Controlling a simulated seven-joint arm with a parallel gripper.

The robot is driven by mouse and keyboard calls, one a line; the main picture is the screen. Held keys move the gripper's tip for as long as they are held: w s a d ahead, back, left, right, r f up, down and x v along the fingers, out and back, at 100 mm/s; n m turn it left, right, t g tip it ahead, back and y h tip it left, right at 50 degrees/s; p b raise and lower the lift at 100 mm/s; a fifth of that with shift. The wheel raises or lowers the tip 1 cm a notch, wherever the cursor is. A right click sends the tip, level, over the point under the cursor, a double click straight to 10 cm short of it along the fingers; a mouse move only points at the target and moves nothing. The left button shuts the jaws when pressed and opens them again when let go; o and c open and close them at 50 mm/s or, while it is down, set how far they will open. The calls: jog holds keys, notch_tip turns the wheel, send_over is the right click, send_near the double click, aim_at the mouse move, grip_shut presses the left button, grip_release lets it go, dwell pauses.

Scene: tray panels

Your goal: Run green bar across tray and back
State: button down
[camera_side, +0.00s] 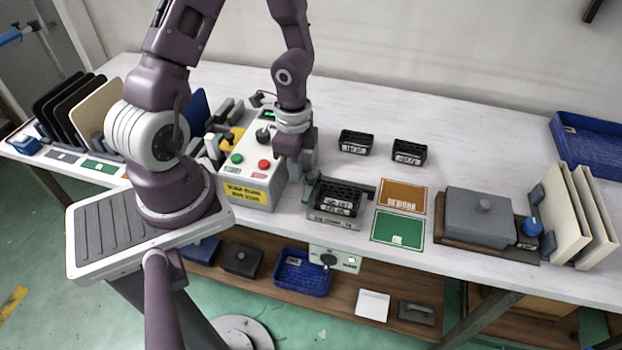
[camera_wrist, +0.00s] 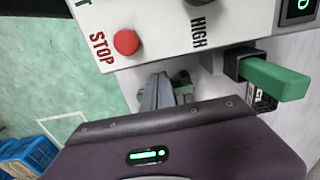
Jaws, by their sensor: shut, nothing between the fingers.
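A green bar (camera_wrist: 275,80) shows in the wrist view, set in a dark holder beside the white control box (camera_wrist: 170,30). A small grey tray (camera_side: 335,214) with a black slotted rack (camera_side: 340,197) stands on the bench right of the box. My gripper (camera_side: 292,165) is beside the right side of the control box, left of the tray. In the wrist view its grey fingers (camera_wrist: 165,92) are partly hidden by the gripper's body; they are shut and hold nothing. A smaller green patch shows near them.
The control box has green and red buttons (camera_side: 264,164). Orange (camera_side: 402,196) and green (camera_side: 397,230) cards lie right of the tray, then a grey lidded box (camera_side: 480,216) and upright cream panels (camera_side: 575,215). Two black racks (camera_side: 356,141) stand behind. The bench's back middle is clear.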

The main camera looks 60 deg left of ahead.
jog(key=shift+w+d, duration=0.65)
jog(key=shift+w, duration=0.05)
dwell(0.4)
jog(key=shift+s+a, duration=0.3)
notch_tip(320, 180, up, 7)
dwell(0.5)
